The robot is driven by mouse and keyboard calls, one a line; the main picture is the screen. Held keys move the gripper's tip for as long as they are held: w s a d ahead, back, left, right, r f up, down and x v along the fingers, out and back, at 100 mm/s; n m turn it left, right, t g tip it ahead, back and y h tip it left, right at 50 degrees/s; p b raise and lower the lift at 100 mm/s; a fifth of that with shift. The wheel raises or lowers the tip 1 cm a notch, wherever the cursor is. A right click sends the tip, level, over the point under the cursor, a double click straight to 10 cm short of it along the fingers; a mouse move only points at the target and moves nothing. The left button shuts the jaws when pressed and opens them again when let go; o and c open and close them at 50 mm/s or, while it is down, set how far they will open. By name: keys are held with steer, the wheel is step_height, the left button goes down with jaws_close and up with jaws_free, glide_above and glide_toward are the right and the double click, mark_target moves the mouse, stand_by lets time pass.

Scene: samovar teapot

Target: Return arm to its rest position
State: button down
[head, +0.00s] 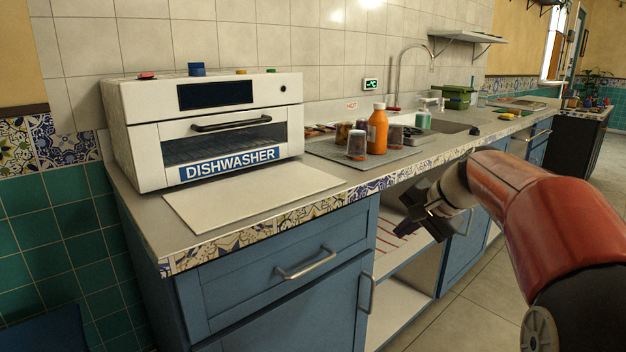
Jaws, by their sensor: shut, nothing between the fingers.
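My red arm (530,205) reaches in from the lower right in the head view. My gripper (418,216) is at its end, dark and angled down to the left. It is shut and empty. It hangs in front of the counter, just below the countertop edge, by the open shelf bay of the blue cabinet. Its fingertips show only small and dark, and nothing is held in them.
A white dishwasher (205,125) stands on the counter at left, with a white board (250,194) in front. An orange bottle (377,130) and several jars stand on a grey tray (350,165). A sink (450,128) lies behind. The tiled floor (480,300) at right looks clear.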

steer(key=s+a+f+n+h, duration=0.1)
steer(key=s+a+f+n, duration=0.1)
steer(key=s, duration=0.7)
steer(key=s+a+f+n+h, duration=0.2)
steer(key=s+f, duration=0.3)
steer(key=s, duration=0.5)
steer(key=s+a+f+n+h, duration=0.1)
steer(key=s+a+f+n, duration=0.1)
steer(key=s, duration=0.7)
steer(key=shift+s+f+n+g+h, duration=0.35)
steer(key=shift+f+n, duration=0.4)
steer(key=shift+n, duration=0.45)
steer(key=shift+w, duration=0.1)
